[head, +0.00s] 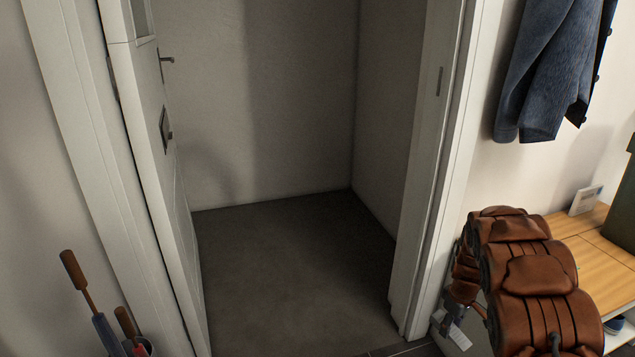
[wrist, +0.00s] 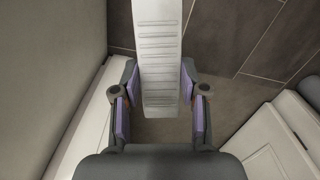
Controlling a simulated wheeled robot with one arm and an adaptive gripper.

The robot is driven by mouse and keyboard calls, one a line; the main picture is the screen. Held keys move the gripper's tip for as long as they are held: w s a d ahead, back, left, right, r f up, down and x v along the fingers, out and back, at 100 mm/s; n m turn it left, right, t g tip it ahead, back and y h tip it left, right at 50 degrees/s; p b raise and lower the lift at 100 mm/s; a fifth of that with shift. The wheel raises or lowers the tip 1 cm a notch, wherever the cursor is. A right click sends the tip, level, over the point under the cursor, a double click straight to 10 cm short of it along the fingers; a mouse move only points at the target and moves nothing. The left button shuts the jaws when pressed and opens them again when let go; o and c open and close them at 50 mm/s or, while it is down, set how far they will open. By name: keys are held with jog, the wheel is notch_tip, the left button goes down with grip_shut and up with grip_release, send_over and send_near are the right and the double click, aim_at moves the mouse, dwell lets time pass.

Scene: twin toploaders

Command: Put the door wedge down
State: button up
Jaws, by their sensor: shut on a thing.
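The door wedge (wrist: 158,45) is a long, light grey piece with ridges across its face. In the wrist view it runs from the top edge down between the purple finger pads. My gripper (wrist: 160,110) is shut on it, with a pad at each side. The wedge is held in front of the floor; its far end is cut off by the frame, and I cannot tell its height above the floor.
A white door (head: 150,150) stands open at the left of a doorway with a bare dark floor (head: 290,270). Umbrellas (head: 95,310) stand at the lower left. A wooden-topped bench (head: 590,245) and a hanging blue coat (head: 550,70) are at the right. Dark tiles (wrist: 235,40) show in the wrist view.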

jog(key=a+r+m+p, duration=0.1)
jog(key=a+r+m, duration=0.2)
jog(key=a+r, duration=0.9)
jog(key=a+r+m+p, duration=0.1)
jog(key=a+r+m, duration=0.2)
jog(key=a+r, duration=0.9)
jog(key=s+d+r+p, duration=0.1)
jog(key=d+r+p, duration=0.1)
jog(key=r+p, duration=1)
jog(key=s+d+r+p, duration=0.1)
jog(key=d+r+p, duration=0.1)
jog(key=r+p, duration=1)
jog(key=p, duration=0.8)
jog(key=shift+s+d, duration=0.3)
jog(key=shift+d, duration=0.05)
